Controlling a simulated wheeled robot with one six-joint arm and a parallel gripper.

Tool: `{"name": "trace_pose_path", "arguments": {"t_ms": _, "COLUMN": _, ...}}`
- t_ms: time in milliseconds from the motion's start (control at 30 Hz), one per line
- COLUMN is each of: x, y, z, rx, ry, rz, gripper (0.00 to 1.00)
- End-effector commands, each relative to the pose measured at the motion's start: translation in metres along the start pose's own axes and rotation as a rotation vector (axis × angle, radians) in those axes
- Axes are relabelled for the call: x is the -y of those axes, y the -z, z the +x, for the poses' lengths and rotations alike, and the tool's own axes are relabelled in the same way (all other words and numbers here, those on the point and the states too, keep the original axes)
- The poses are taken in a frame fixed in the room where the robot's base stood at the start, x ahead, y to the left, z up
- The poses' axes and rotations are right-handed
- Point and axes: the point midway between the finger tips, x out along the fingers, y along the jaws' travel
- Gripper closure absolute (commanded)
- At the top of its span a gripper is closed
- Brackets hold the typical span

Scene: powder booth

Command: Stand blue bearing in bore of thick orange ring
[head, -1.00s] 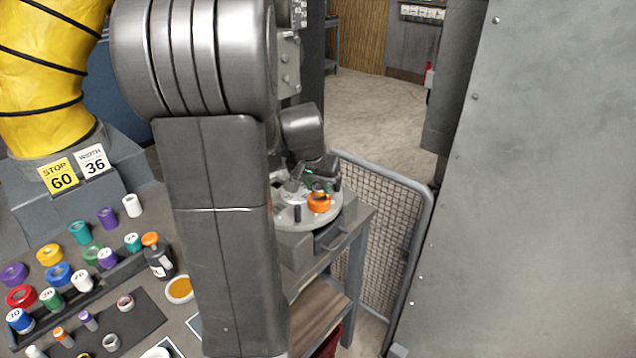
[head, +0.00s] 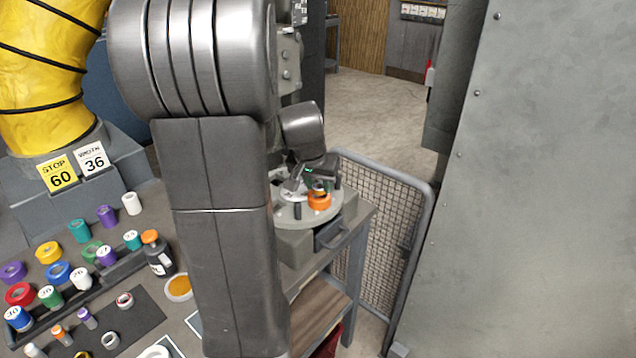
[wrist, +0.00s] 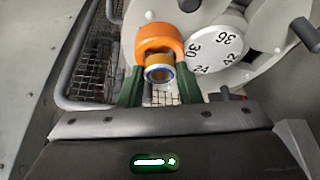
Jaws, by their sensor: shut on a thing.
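The thick orange ring (head: 319,202) sits on the round grey plate (head: 293,213) in the head view. It shows at upper middle in the wrist view (wrist: 160,36). My gripper (wrist: 160,72) has its green fingers shut on the blue bearing (wrist: 158,74), whose blue rim and pale centre face the wrist camera. A tan-yellow band shows between the bearing and the orange ring. The bearing is right by the ring; I cannot tell whether it is inside the bore. In the head view my gripper (head: 318,185) is just over the ring, and the bearing is too small to make out clearly.
A white numbered dial (wrist: 215,50) lies beside the ring. Dark pegs (wrist: 304,34) stand on the plate, one (head: 297,211) left of the ring. A mesh guard (head: 375,210) borders the stand. Coloured rolls fill the bench (head: 125,270) at left.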

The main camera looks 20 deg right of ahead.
Motion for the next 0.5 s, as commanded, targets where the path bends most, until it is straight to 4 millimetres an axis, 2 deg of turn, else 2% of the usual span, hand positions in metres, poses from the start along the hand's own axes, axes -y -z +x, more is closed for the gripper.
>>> {"name": "trace_pose_path", "arguments": {"t_ms": 500, "x": 0.0000, "y": -0.0044, "z": 0.0107, "rx": 0.000, "ry": 0.000, "rz": 0.000, "gripper": 0.92}}
